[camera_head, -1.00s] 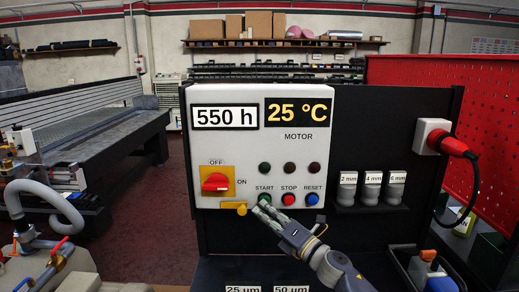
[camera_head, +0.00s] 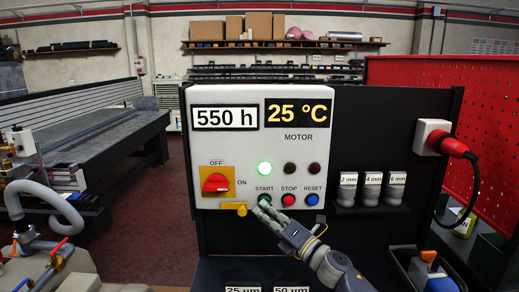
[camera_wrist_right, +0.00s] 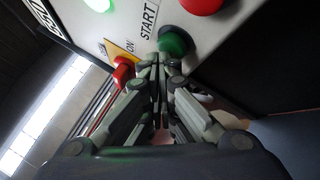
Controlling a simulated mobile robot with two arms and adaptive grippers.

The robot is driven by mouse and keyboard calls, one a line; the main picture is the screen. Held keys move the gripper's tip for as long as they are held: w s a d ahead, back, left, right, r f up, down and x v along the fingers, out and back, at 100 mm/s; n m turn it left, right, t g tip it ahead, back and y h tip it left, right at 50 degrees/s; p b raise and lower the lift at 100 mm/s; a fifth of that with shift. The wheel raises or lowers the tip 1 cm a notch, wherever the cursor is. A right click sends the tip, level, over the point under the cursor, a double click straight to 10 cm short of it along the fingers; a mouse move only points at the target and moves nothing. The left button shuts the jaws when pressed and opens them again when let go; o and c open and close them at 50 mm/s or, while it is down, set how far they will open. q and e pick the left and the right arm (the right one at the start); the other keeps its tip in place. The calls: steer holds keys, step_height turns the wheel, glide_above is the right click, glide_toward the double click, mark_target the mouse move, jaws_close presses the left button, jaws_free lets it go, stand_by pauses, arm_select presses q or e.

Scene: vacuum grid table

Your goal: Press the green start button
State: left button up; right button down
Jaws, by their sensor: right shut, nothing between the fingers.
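The green start button (camera_head: 264,198) sits on the lower part of the white control panel (camera_head: 262,150), above my right gripper's tips. In the right wrist view the green button (camera_wrist_right: 173,41) is just beyond the fingertips. My right gripper (camera_head: 262,209) is shut and empty, its tips at or very close to the button; I cannot tell whether they touch. It also shows in the right wrist view (camera_wrist_right: 156,62). The lamp (camera_head: 264,168) above START glows bright green. My left gripper is not in view.
The red STOP button (camera_head: 288,199) and blue RESET button (camera_head: 312,199) are close on the right. A red rotary switch (camera_head: 215,183) and a yellow latch (camera_head: 235,208) are on the left.

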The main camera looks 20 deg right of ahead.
steer(key=shift+s, duration=0.1)
steer(key=s, duration=0.2)
steer(key=s+a+p, duration=0.1)
steer(key=s, duration=0.2)
steer(key=shift+s+a+p, duration=0.3)
steer(key=shift+p, duration=0.1)
stand_by(0.6)
